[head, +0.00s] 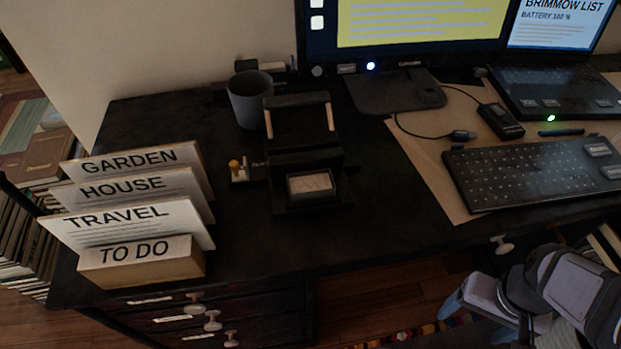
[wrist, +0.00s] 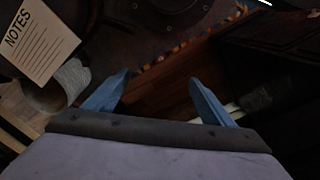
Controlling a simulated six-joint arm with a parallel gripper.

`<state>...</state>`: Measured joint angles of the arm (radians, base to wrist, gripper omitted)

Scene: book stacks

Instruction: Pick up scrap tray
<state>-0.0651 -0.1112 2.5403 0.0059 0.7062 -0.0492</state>
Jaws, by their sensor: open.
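A small dark tray (head: 281,207) stands near the middle of the desk, in front of a dark stand with two pale side rails (head: 297,117). A pale block or stack of slips (head: 311,185) lies in it. It looks like the scrap tray, but no label on it is readable. My gripper (head: 477,318) is at the lower right of the head view, beyond the desk's front edge and well apart from the tray. In the wrist view my gripper (wrist: 159,78) has its blue fingers spread with nothing between them. The tray is not in the wrist view.
A grey cup (head: 250,102) stands behind the tray, and labelled card dividers (head: 140,222) stand to its left. A keyboard (head: 530,172) lies at right. A NOTES card (wrist: 35,45) and a pale cup-like container (wrist: 55,88) show in the wrist view. Bare desk lies right of the tray.

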